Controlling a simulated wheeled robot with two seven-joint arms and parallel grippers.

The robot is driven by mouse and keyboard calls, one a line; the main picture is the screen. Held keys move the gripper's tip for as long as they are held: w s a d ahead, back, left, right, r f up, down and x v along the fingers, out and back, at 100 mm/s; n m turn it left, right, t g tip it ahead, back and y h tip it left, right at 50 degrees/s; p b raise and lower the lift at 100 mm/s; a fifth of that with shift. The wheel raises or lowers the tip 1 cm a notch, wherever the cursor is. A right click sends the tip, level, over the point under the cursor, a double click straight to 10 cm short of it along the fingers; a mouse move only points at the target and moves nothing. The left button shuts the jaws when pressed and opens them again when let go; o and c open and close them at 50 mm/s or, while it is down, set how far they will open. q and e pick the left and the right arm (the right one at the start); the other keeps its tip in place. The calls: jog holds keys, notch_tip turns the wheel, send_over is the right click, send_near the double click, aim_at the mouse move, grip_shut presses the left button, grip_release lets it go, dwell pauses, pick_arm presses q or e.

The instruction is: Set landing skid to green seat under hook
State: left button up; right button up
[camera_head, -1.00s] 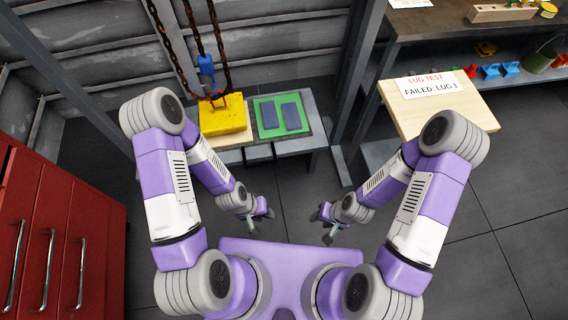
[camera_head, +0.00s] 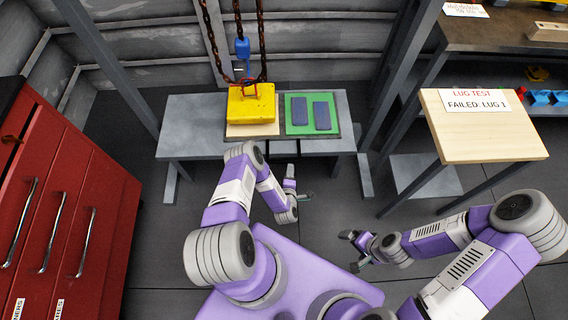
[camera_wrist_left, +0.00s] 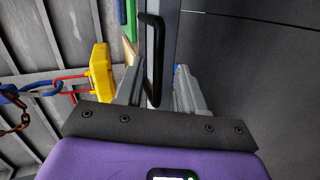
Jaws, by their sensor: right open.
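The landing skid appears to be the dark-edged board (camera_head: 339,134) on the grey bench. It carries a light wooden pad (camera_head: 240,131) at left and the green seat (camera_head: 311,129) at right, with two dark blue pads. A yellow block (camera_head: 251,104) sits on the wooden pad. The hook, with blue body (camera_head: 242,47), hangs on chains above the block, by its red loop. My left gripper (camera_head: 299,186) is open in front of the bench. In the left wrist view a black bar handle (camera_wrist_left: 155,50) lies between and beyond its fingers (camera_wrist_left: 158,90). My right gripper (camera_head: 353,250) is open and empty.
The grey bench (camera_head: 188,130) has free room left of the board. A red drawer cabinet (camera_head: 75,190) stands at left. Grey posts flank the bench.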

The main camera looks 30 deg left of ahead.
aim_at(284, 160)
pick_arm(q)
jog(key=w+a+n+b, duration=0.1)
jog(key=w+a+f+y+b, duration=0.1)
jog(key=w+a, duration=0.1)
jog(key=w+a+f+n+y+b, duration=0.1)
jog(key=w+a, duration=0.1)
jog(key=shift+a+f+n, duration=0.1)
jog(key=shift+a+n, duration=0.15)
jog(key=shift+n, duration=0.05)
jog(key=shift+t, duration=0.3)
jog(key=shift+c, duration=0.2)
grip_shut()
jog(key=shift+s, duration=0.1)
